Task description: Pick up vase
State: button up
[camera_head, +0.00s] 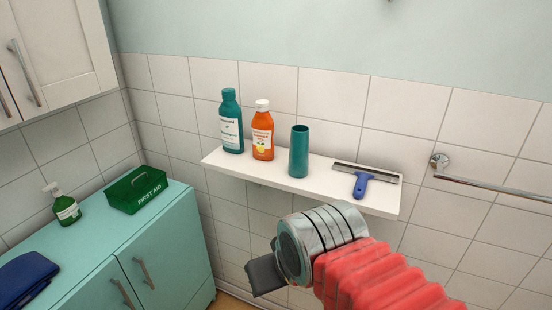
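The vase (299,152) appears to be the teal, open-topped cylinder standing upright on a white wall shelf (322,180). It is right of an orange bottle and left of a blue-handled squeegee. My gripper (264,277) is below and in front of the shelf, apart from the vase, at the end of my red-sleeved arm. It points down and left. Only a dark part of it shows, so its fingers cannot be made out. Nothing hides the vase.
A teal bottle (231,122) and the orange bottle (263,133) stand left on the shelf; the squeegee (364,180) lies right. A towel rail (490,187) is on the right wall. A teal cabinet (130,245) holds a green first-aid box (134,190), pump bottle (64,207) and blue case (25,279).

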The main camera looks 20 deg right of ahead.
aim_at(298, 167)
jog(key=u, duration=1.25)
jog(key=k, duration=1.2)
jog(key=z, duration=0.55)
jog(key=i, duration=0.95)
jog(key=z, duration=0.05)
